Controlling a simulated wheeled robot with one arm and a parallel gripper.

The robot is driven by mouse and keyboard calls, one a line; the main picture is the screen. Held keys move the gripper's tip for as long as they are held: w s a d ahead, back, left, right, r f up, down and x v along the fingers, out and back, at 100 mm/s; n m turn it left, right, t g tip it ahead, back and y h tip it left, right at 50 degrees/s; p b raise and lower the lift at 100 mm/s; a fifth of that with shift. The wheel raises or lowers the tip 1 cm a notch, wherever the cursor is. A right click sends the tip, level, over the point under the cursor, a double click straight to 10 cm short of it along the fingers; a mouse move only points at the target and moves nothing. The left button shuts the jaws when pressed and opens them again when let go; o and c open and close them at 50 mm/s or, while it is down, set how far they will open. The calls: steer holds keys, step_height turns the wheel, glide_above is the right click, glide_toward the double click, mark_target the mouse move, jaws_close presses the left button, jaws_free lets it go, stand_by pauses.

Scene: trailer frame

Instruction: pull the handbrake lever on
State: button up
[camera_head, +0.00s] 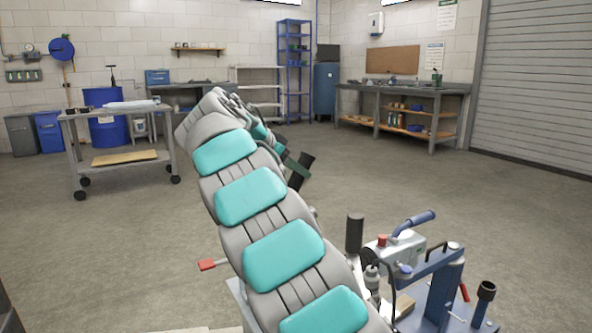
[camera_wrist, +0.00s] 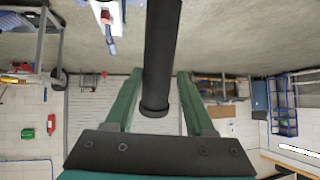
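A black cylindrical grip (camera_head: 305,161), which I take to be the handbrake lever's, leans to the upper right beside my arm in the head view. My gripper (camera_head: 296,168) is at it, with a green finger across the grip. In the wrist view, the black grip (camera_wrist: 160,60) runs down from the top edge between the two green fingers of my gripper (camera_wrist: 161,76). The fingertips lie close against both its sides, so the gripper looks shut on it. The grip's rounded end shows beyond them. My arm hides the lever's lower part in the head view.
A trailer coupling with a blue handle (camera_head: 416,222) and red cap stands at lower right, beside another upright black grip (camera_head: 355,232) and a blue post (camera_head: 441,290). A wheeled cart (camera_head: 118,150) stands further back; floor right is clear.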

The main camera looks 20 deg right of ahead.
steer(key=o, duration=0.3)
steer(key=shift+a, duration=0.1)
steer(key=p+v, duration=0.1)
steer(key=v, duration=0.6)
steer(key=shift+s+a+r, duration=0.15)
steer(key=shift+a, duration=0.1)
